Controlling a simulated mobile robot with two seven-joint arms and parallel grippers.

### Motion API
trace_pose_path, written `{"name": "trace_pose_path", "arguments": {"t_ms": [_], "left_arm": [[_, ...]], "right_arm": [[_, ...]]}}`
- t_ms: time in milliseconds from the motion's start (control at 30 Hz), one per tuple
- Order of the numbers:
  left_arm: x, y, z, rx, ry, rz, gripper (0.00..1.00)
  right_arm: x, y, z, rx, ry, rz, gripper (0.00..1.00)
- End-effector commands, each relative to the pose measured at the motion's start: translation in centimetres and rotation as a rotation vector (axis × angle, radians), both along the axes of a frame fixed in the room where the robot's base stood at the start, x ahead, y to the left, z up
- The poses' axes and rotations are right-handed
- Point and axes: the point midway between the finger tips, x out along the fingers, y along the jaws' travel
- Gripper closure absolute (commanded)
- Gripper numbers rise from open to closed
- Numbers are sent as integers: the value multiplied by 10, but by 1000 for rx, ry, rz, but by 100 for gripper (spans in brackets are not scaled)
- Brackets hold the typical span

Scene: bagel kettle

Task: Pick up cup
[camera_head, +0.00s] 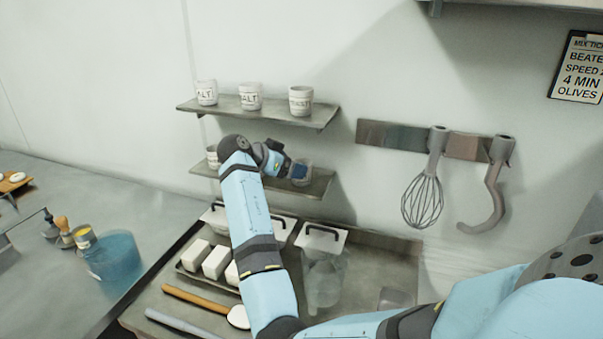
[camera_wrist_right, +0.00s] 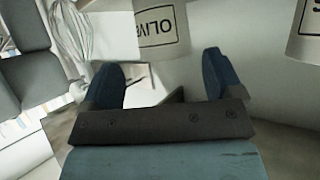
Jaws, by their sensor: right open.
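A pale cup (camera_head: 307,167) stands at the right end of the lower wall shelf, partly hidden by my right gripper (camera_head: 291,171). In the right wrist view a white cup labelled "OLIV…" (camera_wrist_right: 160,48) shows ahead of the gap between my open, empty fingers (camera_wrist_right: 161,66). I cannot tell whether the fingers reach around it. Another pale cup (camera_head: 212,153) stands at the left of the lower shelf, partly behind my arm. Several white labelled cups, one at the right end (camera_head: 300,100), stand on the upper shelf. My left gripper is out of view.
The upper shelf (camera_head: 270,115) is close above my right gripper, and the lower shelf (camera_head: 318,186) is beside it. A whisk (camera_head: 422,202) and a hook (camera_head: 487,200) hang on the right. Below are a tray of white blocks (camera_head: 215,262) and clear lidded containers (camera_head: 325,275).

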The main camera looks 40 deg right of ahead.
Motion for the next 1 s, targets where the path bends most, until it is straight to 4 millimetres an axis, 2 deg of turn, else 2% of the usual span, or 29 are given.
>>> {"name": "trace_pose_path", "arguments": {"t_ms": [167,367,600,633,833,867,1000], "left_arm": [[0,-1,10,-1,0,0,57],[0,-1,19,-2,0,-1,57],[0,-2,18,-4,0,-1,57],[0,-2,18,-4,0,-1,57],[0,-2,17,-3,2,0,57],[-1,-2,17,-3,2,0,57],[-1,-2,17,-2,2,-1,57]], "right_arm": [[1,-16,-4,-2,3,-2,14],[0,-43,-18,-2,3,-2,14],[0,-46,-22,0,1,0,14],[0,-46,-22,0,1,0,17],[0,-46,-22,0,1,0,63],[0,-46,-22,0,1,0,67],[0,-46,-22,0,1,0,67]]}}
